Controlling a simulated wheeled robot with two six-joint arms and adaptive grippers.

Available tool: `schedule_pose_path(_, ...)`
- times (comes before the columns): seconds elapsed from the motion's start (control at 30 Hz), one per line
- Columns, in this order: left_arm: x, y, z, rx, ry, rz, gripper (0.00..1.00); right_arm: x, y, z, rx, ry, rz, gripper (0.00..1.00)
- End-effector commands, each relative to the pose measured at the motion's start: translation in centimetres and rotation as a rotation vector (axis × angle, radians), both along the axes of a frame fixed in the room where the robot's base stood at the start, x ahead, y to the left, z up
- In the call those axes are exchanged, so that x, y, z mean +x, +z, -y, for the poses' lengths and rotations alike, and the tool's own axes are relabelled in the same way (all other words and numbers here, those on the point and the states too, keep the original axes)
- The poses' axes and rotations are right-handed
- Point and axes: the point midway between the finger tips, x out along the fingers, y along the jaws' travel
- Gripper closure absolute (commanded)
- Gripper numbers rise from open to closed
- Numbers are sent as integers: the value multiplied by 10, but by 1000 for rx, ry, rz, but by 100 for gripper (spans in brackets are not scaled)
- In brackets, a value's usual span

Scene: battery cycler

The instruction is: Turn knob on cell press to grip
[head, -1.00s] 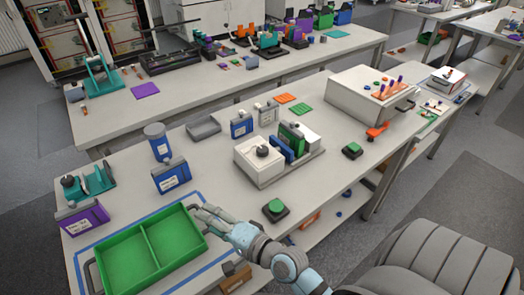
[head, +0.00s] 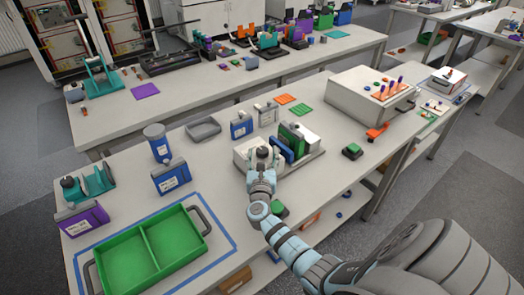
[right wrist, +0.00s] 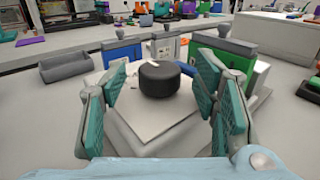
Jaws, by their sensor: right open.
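The cell press is a white block (right wrist: 150,118) with a black round knob (right wrist: 159,79) on its top. The knob has a small pale mark on its upper face. In the head view the press (head: 241,157) is partly hidden behind my right gripper (head: 262,160). In the right wrist view my right gripper (right wrist: 162,100) is open, with its teal finger pads on either side of the knob and apart from it. The blue and green plates of the press (head: 290,140) stand to the right of the knob. My left gripper is not in view.
A green divided tray (head: 150,245) lies inside blue tape at the front left. A green button (head: 352,150) sits to the right. A large white box (head: 370,95) stands farther right.

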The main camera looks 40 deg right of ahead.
Motion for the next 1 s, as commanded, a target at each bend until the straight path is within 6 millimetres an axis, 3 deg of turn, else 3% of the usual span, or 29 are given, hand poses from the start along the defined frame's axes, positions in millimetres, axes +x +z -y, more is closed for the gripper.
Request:
schedule_pose_path(0.2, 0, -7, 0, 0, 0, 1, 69, 19, -2, 15, -1, 0, -1, 45)
schedule_pose_path(0.5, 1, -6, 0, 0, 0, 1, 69, 21, 0, 17, 0, 1, 0, 45)
schedule_pose_path(0.8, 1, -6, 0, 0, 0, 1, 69, 21, 0, 17, 0, 2, 0, 93)
schedule_pose_path(1.0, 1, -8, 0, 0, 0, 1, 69, 21, -1, 17, -1, -7, 0, 94)
